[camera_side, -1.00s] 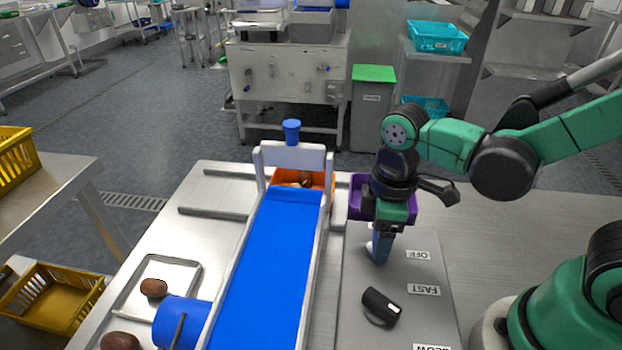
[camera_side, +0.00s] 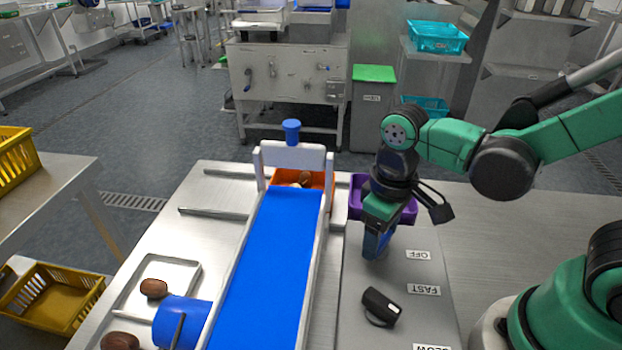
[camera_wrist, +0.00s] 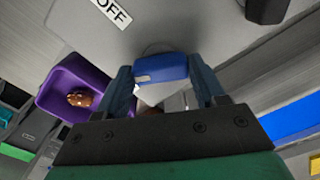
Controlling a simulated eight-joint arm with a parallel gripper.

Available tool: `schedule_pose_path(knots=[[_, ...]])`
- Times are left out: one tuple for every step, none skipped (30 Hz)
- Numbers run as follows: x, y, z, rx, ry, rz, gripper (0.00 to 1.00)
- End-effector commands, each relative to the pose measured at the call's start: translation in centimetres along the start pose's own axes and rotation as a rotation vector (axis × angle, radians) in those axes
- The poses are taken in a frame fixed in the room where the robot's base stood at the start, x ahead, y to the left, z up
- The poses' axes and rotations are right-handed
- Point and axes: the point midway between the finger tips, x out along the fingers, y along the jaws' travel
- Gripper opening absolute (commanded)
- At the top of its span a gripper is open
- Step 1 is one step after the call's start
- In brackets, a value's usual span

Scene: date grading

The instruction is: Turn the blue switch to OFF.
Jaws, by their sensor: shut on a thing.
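The blue switch (camera_wrist: 160,68) sits between my two fingers in the wrist view, with a pale base or mark beside it. My gripper (camera_wrist: 163,85) is shut on it. In the side view my gripper (camera_side: 376,245) points down at the grey panel (camera_side: 405,275), and its fingers mostly hide the switch. The OFF label (camera_side: 418,255) is to the right of the gripper. It also shows at the top left of the wrist view (camera_wrist: 112,12). The switch's exact pointing direction is hard to tell.
A black knob (camera_side: 380,305) stands on the panel near the FAST label (camera_side: 424,290). A purple bin (camera_wrist: 65,92) holding a date is beside the gripper. The blue conveyor belt (camera_side: 265,265) runs to the left, with an orange bin (camera_side: 318,181) at its far end.

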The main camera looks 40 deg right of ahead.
Motion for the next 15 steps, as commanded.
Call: schedule_pose_path(knots=[[0.01,0.00,-0.04,0.044,0.002,0.000,0.10],[0.01,0.00,-0.04,0.072,0.002,0.000,0.10],[0.01,0.00,-0.04,0.111,0.002,0.000,0.10],[0.01,0.00,-0.04,0.139,0.002,0.000,0.10],[0.01,0.00,-0.05,0.167,0.003,0.000,0.10],[0.01,0.00,-0.05,0.206,0.003,0.000,0.10],[0.01,0.00,-0.05,0.234,0.003,0.000,0.10],[0.01,0.00,-0.05,0.262,0.003,0.000,0.10],[0.01,0.00,-0.05,0.301,0.003,0.000,0.10],[0.01,0.01,-0.05,0.329,0.003,0.000,0.10],[0.01,0.01,-0.05,0.357,0.003,0.000,0.10],[0.01,0.01,-0.05,0.396,0.003,0.000,0.10],[0.01,0.01,-0.05,0.424,0.003,0.000,0.10],[0.01,0.01,-0.05,0.452,0.003,0.000,0.10],[0.01,0.01,-0.06,0.491,0.004,0.000,0.10]])
